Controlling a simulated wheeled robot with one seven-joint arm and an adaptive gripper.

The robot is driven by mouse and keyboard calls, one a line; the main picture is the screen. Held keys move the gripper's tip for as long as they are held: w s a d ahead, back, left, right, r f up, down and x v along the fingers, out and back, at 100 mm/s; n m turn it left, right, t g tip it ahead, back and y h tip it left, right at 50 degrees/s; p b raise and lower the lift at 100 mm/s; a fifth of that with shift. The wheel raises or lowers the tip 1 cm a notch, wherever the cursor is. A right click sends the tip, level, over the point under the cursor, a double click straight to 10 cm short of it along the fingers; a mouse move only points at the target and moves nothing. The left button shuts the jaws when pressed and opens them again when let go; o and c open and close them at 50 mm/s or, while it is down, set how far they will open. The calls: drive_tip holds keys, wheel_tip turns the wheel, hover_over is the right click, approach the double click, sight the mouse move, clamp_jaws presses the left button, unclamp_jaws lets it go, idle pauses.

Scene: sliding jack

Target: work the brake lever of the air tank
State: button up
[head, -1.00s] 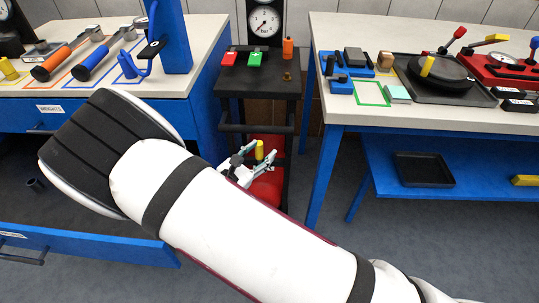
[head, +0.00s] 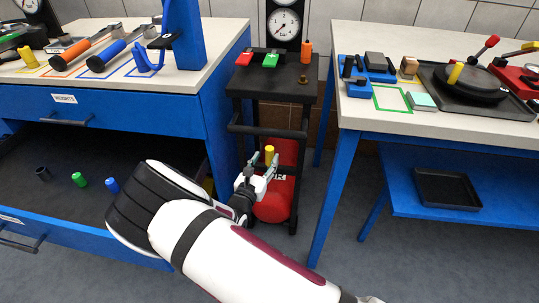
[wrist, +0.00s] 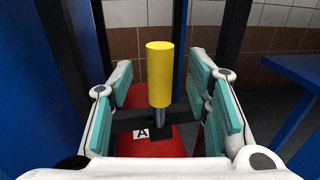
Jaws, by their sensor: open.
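The brake lever is a yellow grip (head: 269,154) on a short metal rod, low on the black cart in front of the red air tank (head: 277,204). In the wrist view the yellow grip (wrist: 160,72) stands upright in the middle. A dark bar with a white "A" label (wrist: 141,133) crosses at its foot, above the red tank (wrist: 152,155). My gripper (head: 262,178) is open. In the wrist view its teal-padded fingers (wrist: 160,88) flank the grip on left and right, with a visible gap on both sides. Whether the grip is fully between the fingertips is hard to tell.
The cart top (head: 288,80) holds red, green and orange items and a gauge (head: 284,22). A blue cabinet with an open drawer (head: 50,205) stands close on the left. A blue-legged table (head: 338,185) stands on the right, with a tray (head: 446,188) on its lower shelf.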

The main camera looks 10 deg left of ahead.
sight(268, 155)
drive_tip(key=shift+b+x, duration=0.4)
drive_tip(key=shift+x, duration=1.8)
clamp_jaws()
